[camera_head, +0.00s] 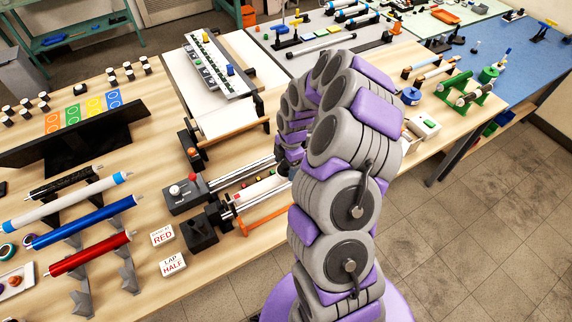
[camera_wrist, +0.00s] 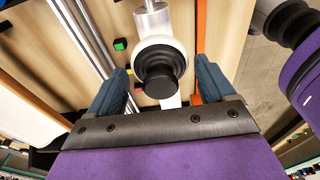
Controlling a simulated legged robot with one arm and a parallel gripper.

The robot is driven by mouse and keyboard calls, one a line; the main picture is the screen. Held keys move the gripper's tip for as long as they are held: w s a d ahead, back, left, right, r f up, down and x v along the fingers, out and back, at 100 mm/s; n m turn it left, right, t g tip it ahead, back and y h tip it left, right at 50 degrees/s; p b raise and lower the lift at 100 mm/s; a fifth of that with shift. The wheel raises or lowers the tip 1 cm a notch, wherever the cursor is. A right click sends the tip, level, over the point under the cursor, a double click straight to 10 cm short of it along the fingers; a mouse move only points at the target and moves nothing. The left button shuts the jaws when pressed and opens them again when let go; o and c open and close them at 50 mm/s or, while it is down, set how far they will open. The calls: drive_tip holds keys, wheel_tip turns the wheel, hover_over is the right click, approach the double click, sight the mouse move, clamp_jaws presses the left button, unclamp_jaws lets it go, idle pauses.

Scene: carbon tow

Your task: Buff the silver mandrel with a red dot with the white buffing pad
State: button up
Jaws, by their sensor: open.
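The white buffing pad (camera_wrist: 176,45) is a round white disc with a black knob in the wrist view. My gripper (camera_wrist: 162,78) is open, with one blue finger on each side of the pad and its knob. I cannot tell whether the fingers touch it. A silver shaft (camera_wrist: 152,20) runs up from behind the pad.
A grey winding machine (camera_head: 187,196) with a red knob stands beside the mandrel. An orange bar (camera_head: 264,222) runs along the near side. Two lettered cards (camera_head: 162,235) lie to the left. A rack holds black, white, blue and red tubes (camera_head: 92,254) at the left.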

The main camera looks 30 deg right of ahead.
drive_tip(key=c, duration=0.7)
drive_tip(key=shift+a, duration=0.1)
drive_tip(key=shift+c, duration=0.2)
